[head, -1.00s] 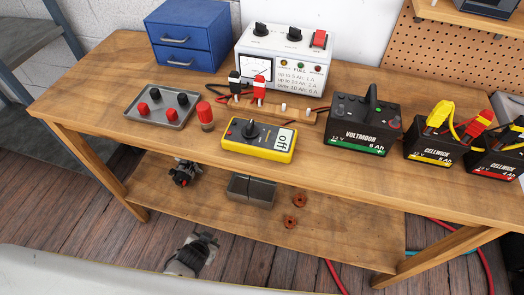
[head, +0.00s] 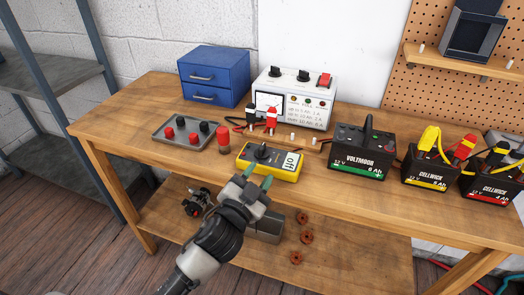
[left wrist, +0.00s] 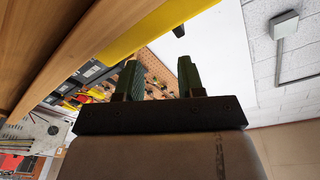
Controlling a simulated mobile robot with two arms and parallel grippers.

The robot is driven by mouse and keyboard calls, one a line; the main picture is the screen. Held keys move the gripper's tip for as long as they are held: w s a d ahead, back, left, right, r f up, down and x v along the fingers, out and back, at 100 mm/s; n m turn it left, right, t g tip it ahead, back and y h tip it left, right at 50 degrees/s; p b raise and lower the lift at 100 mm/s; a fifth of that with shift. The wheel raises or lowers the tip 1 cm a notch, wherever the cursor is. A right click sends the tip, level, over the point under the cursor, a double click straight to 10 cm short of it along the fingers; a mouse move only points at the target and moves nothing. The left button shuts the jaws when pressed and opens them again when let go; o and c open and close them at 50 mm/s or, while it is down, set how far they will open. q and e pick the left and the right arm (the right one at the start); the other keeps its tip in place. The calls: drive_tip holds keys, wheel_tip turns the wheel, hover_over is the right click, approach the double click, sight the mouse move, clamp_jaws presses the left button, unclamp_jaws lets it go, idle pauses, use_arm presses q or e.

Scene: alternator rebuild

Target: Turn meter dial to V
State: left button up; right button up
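The yellow meter (head: 285,172) lies on the workbench near its front edge. Its black dial (head: 262,153) is on the left of its face, and its display (head: 291,162) reads "off". My left gripper (head: 260,175) is just in front of the meter's near edge, its two green fingertips parted with nothing between them. In the left wrist view the open fingers (left wrist: 158,75) point up toward the meter's yellow side (left wrist: 150,33), with a small black part, likely the dial (left wrist: 178,31), sticking out beyond. My right gripper is not in view.
The Voltmoor battery (head: 361,150) stands to the right. The bench's lower shelf (head: 345,246) is below my arm.

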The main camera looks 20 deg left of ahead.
use_arm(q)
drive_tip(key=s+d+r+m+g+h, duration=0.2)
drive_tip(key=d+r+m+g+h, duration=0.3)
drive_tip(key=d+r+m+h, duration=0.85)
drive_tip(key=m+g+y, duration=0.9)
drive_tip(key=m+y, duration=0.6)
drive_tip(key=y, duration=0.2)
approach(260, 150)
drive_tip(key=shift+h, duration=0.35)
drive_tip(key=x, duration=0.9)
drive_tip(key=shift+w+a+f, duration=0.1)
drive_tip(key=shift+w+a, duration=0.05)
drive_tip(key=shift+a, duration=0.2)
drive_tip(key=shift+c, duration=0.4)
